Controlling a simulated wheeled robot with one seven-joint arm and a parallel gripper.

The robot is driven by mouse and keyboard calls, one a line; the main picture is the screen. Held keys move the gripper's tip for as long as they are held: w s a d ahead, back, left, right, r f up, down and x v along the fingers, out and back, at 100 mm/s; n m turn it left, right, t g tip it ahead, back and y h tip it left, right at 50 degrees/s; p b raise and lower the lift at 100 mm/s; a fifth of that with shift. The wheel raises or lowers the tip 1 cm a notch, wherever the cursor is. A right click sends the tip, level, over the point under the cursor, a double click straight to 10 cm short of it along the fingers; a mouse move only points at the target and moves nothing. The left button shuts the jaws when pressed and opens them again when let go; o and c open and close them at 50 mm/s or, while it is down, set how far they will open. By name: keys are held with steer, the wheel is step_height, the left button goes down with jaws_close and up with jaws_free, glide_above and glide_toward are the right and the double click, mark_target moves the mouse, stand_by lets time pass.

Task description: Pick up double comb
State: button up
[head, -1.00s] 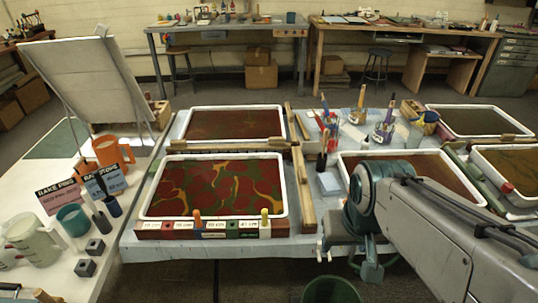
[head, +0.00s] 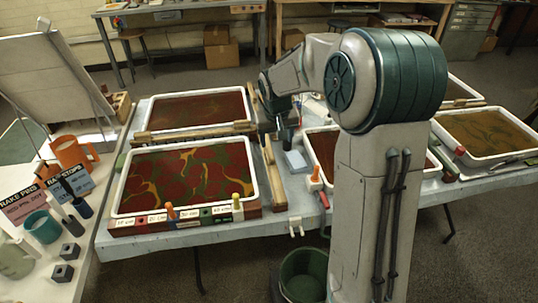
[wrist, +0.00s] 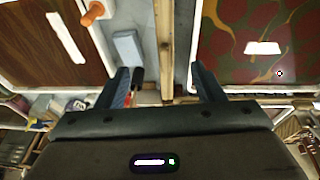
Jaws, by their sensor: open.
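I cannot tell for sure which piece is the double comb. A wooden comb-like bar (head: 190,133) of two parallel strips lies across between the two left trays. Its end seems to show at the right in the wrist view (wrist: 262,91). A long wooden rail (head: 272,172) runs front to back right of these trays; in the wrist view this rail (wrist: 164,35) passes between my fingers. My gripper (wrist: 163,72) is open and empty, pointing down over the rail. In the head view my gripper (head: 287,138) is dark, small and partly hidden.
The red-green front tray (head: 117,203) has colored pegs along its front. A dark handle (wrist: 137,76) stands close by my left finger. A green bucket (head: 302,277) is on the floor.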

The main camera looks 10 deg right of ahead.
glide_toward(270, 152)
step_height(270, 152, up, 2)
steer(key=s, duration=0.2)
steer(key=shift+y, duration=0.4)
steer(key=x, duration=0.3)
steer(key=p+x, duration=0.1)
steer(key=x, duration=0.2)
steer(key=w+p+x, duration=0.1)
steer(key=x, duration=0.1)
steer(key=shift+w+d+f, duration=0.15)
steer(key=shift+d+f, duration=0.1)
steer(key=shift+p+x, duration=0.8)
steer(key=shift+x, duration=2.1)
steer(key=shift+w+d, duration=0.1)
steer(key=c, duration=1)
